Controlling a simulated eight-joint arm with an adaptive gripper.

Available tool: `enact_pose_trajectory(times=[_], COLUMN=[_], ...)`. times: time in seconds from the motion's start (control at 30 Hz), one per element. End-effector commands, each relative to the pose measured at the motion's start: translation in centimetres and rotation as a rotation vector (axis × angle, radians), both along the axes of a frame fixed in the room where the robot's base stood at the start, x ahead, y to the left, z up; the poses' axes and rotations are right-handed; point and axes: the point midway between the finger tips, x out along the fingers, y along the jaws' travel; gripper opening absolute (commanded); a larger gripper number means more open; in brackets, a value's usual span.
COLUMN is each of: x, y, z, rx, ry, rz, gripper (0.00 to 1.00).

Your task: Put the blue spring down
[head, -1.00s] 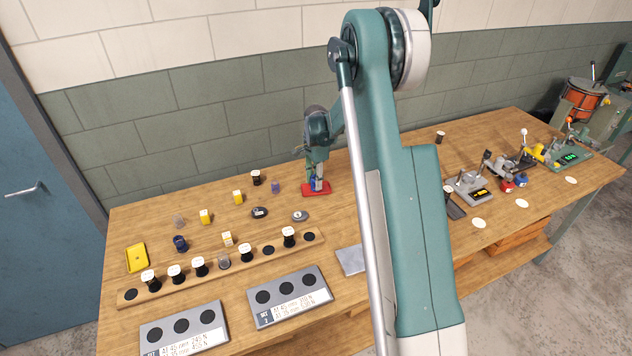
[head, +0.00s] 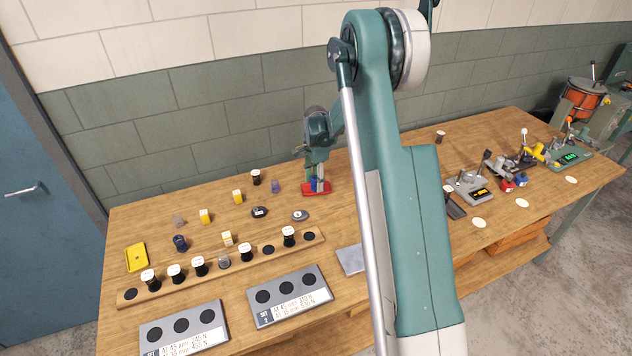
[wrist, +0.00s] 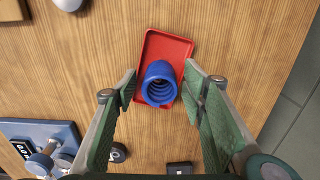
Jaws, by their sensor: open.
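The blue spring (wrist: 158,86) is on the red tray (wrist: 177,46) in the wrist view, with its open coil end facing the camera. My gripper (wrist: 164,90) is open, with one green finger on each side of the spring and gaps between them and it. In the head view, my gripper (head: 317,180) is over the red tray (head: 316,193) near the back of the bench, and the blue spring (head: 314,184) is partly hidden between the fingers.
A dark blue spring (head: 181,243), yellow-marked springs and a yellow tray (head: 137,257) stand left. Grey plates (head: 290,297) lie in front. Testing devices (head: 472,188) stand right of my arm. The wall is close behind.

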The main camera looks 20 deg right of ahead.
Motion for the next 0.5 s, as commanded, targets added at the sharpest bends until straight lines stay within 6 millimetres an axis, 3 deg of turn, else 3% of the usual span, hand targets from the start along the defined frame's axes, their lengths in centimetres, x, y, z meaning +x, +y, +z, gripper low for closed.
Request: enact_pose_trajectory(times=[0.27, 0.5], x=[0.0, 0.0], y=[0.0, 0.0], z=[1.7, 5.3], rx=[0.000, 0.000], ry=[0.000, 0.000], rz=[0.000, 0.000], gripper=[0.42, 0.42])
